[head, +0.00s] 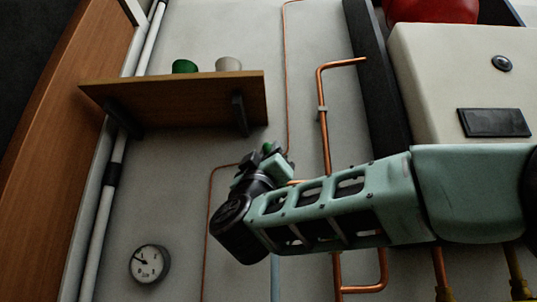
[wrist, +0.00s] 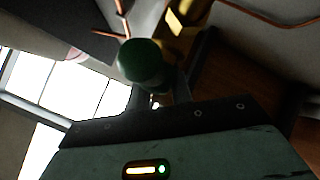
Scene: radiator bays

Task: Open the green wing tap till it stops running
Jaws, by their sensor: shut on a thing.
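The green wing tap (wrist: 141,60) shows in the wrist view as a dark green rounded piece between my fingertips. In the head view a small bit of green (head: 268,147) shows at the tip of my gripper (head: 270,158), by the copper pipework. My gripper, also in the wrist view (wrist: 157,90), is shut on the green tap. My fingers and wrist hide most of the tap and its body in the head view. A yellow brass-coloured fitting (wrist: 183,20) is just beyond it in the wrist view. I cannot tell how far the tap is turned or whether water runs.
A wooden shelf (head: 180,96) with a green cup (head: 185,66) and a pale cup (head: 228,64) is above left of my gripper. A round gauge (head: 149,264) is lower left. Copper pipes (head: 324,120) run behind my arm. A cream box (head: 460,75) is at right.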

